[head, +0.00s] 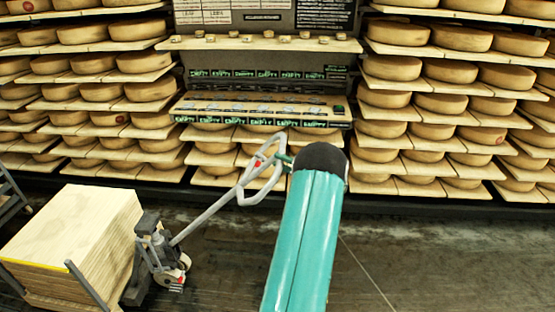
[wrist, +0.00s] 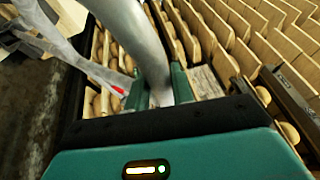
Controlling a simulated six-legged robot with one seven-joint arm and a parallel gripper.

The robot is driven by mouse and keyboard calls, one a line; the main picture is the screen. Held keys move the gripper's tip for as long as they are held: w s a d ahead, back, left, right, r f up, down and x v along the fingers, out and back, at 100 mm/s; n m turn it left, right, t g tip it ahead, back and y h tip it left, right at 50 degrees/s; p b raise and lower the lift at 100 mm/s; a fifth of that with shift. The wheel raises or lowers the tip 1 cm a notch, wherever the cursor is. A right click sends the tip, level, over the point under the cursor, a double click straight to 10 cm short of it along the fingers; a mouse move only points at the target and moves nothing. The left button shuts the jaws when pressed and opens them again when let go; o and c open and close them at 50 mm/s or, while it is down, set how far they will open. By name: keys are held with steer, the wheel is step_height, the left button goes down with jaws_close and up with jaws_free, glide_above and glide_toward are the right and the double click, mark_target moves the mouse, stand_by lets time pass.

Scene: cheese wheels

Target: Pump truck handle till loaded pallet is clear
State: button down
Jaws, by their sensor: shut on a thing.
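The pallet truck (head: 160,255) stands at the lower left of the head view. Its grey handle (head: 207,219) slants up and right to a loop with a red part on it. My gripper (head: 284,158) is at the right side of that loop. In the wrist view, the green fingers of my gripper (wrist: 162,92) are on both sides of the grey handle tube (wrist: 148,45), shut on it. A tall load of pale wooden boards (head: 95,225) sits on the truck's left. The pallet's underside and its gap to the floor are hidden.
Shelves of cheese wheels (head: 405,110) fill the back wall. A central stand (head: 265,105) with "EMPTY" labels is behind the handle. A grey metal frame (head: 12,200) shows at the left edge. The dark floor (head: 400,250) is clear at the right.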

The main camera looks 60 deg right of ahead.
steer(key=shift+w+f, duration=0.1)
steer(key=shift+f, duration=0.1)
steer(key=c, duration=1.2)
jaws_free()
steer(key=shift+r, duration=0.1)
steer(key=s+f, duration=0.1)
steer(key=s, duration=1.2)
steer(key=shift+s+a+f, duration=0.35)
steer(key=shift+s, duration=0.05)
